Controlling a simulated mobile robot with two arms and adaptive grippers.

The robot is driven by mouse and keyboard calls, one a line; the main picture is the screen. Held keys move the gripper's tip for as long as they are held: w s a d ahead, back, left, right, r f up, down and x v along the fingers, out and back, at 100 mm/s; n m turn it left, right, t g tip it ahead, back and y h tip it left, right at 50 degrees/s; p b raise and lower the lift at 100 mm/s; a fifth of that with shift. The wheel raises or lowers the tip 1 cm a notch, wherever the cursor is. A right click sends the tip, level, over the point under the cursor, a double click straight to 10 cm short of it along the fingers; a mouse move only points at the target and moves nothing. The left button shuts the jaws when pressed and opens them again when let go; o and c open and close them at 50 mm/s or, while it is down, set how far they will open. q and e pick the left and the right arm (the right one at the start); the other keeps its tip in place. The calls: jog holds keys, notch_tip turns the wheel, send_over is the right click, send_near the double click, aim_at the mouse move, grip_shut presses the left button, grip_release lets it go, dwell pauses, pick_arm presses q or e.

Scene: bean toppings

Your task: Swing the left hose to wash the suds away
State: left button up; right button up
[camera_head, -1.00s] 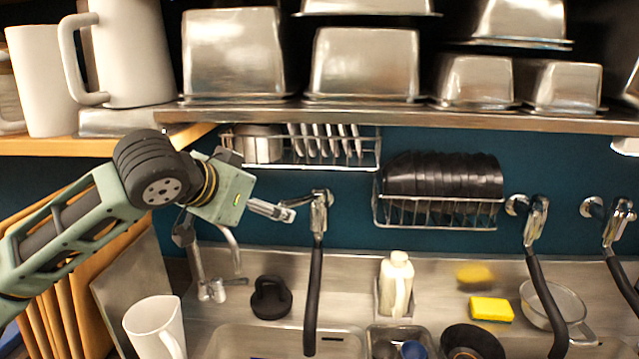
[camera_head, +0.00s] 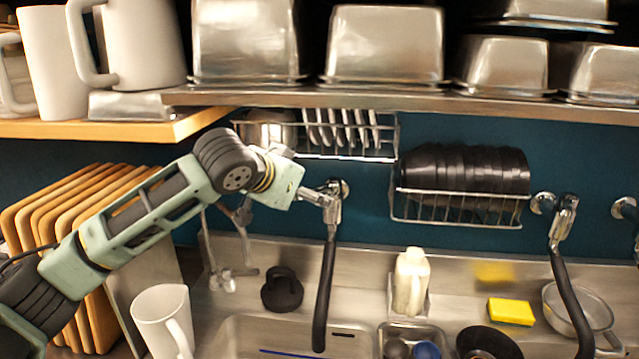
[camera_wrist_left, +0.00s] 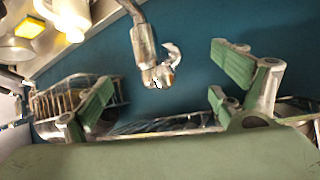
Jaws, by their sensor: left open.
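The left hose (camera_head: 326,290) is a black tube hanging from a chrome wall fitting (camera_head: 333,205) over the sink (camera_head: 235,325). My left gripper (camera_head: 325,197) is open at the chrome fitting, at the top of the hose. In the left wrist view the open fingers of my left gripper (camera_wrist_left: 165,88) stand on either side of the chrome fitting (camera_wrist_left: 146,50). I cannot tell whether they touch it. I cannot make out suds in the sink; the basin is partly cut off at the bottom. My right gripper is not in view.
Wire racks with metal items and black bowls (camera_head: 465,170) hang beside the hose under a metal shelf (camera_head: 400,98). A second black hose (camera_head: 568,285) hangs at right. A white bottle (camera_head: 411,282), yellow sponge (camera_head: 510,312) and white pitcher (camera_head: 162,318) stand around the sink.

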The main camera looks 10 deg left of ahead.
pick_arm(q)
jog(key=shift+w+d+f, duration=0.1)
jog(key=shift+w+f, duration=0.15)
jog(key=shift+w+d+f, duration=0.1)
jog(key=shift+w+f, duration=0.1)
jog(key=shift+w, duration=0.05)
jog(key=shift+s+r, duration=0.1)
jog(key=shift+s+d, duration=0.1)
jog(key=shift+d, duration=0.1)
jog(key=shift+s+d+p, duration=0.15)
jog(key=shift+s+d, duration=0.15)
jog(key=shift+d, duration=0.4)
jog(key=shift+s+d+p, duration=0.15)
jog(key=shift+s+d, duration=0.1)
jog(key=shift+d, duration=0.45)
jog(key=shift+s+d+p, duration=0.15)
jog(key=shift+s+d, duration=0.15)
jog(key=shift+d, duration=0.4)
